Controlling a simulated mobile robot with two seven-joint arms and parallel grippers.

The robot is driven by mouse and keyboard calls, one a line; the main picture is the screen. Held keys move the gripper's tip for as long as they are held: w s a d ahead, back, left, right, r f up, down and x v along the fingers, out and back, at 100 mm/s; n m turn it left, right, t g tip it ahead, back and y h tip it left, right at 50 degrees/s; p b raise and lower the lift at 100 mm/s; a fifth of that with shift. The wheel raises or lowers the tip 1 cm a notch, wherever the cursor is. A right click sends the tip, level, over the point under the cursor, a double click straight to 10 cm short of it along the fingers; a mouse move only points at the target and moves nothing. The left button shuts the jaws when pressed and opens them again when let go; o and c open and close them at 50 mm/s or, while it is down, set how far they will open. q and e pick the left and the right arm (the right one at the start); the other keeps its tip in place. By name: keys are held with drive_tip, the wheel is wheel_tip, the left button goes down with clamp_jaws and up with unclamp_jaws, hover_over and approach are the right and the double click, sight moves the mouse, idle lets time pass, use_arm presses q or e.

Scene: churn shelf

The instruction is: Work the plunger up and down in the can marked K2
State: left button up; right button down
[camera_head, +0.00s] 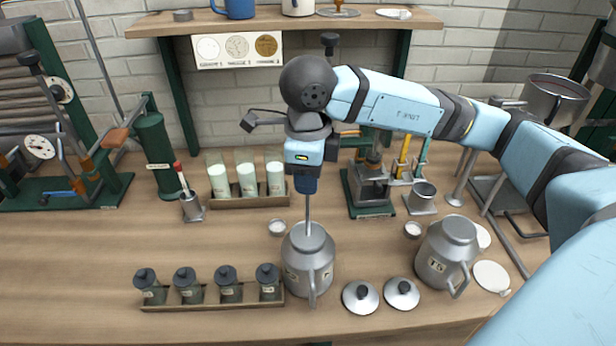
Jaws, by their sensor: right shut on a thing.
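A grey metal can (300,268) with a side handle stands upright near the table's front edge. Its small label is turned to the side and I cannot read it. A thin plunger rod (308,212) rises upright out of its mouth; the lower end is hidden inside. My right gripper (306,188) is directly above the can, shut on the rod's top, which it hides. A second grey can (450,240), with a mark I cannot read surely, stands to the right. My left gripper is not in view.
Two round lids (361,298) lie between the cans at the front. A rack of small dark-lidded jars (210,303) is left of the can. Milk-filled glasses (246,180) and a green-based device (370,190) stand behind. The table's left middle is clear.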

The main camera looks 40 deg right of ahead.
sight(308, 204)
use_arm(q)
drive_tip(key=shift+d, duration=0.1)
use_arm(e)
drive_tip(key=shift+f+b, duration=0.8)
drive_tip(key=shift+f, duration=0.1)
wheel_tip(308, 204, down, 5)
drive_tip(key=b, duration=0.5)
drive_tip(key=shift+f, duration=0.15)
drive_tip(key=shift+f+b, duration=0.1)
drive_tip(key=shift+b, duration=0.2)
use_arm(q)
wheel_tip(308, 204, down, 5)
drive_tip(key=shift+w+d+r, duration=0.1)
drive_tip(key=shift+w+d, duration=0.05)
use_arm(e)
drive_tip(key=shift+r, duration=0.25)
